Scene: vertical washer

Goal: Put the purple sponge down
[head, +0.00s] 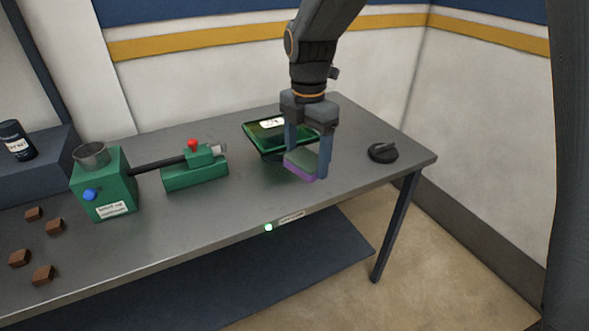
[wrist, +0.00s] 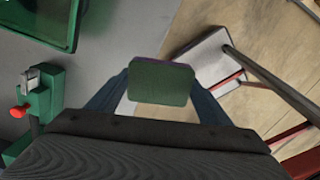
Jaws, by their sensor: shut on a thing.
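The sponge (head: 301,165) has a green top and a purple underside. My gripper (head: 306,160) is shut on it, one finger at each side, and points down near the right part of the table's front edge. In the wrist view the sponge's green face (wrist: 160,83) fills the space between the two fingers (wrist: 160,95). The sponge appears held above the grey table (head: 235,205); the exact gap beneath it is hard to tell.
A green tray (head: 255,128) stands just behind the gripper. A green device with a red knob (head: 193,144) and a green machine (head: 105,185) stand to the left, with several brown blocks (head: 54,226). A black round object (head: 383,152) lies at right; bare tabletop surrounds it.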

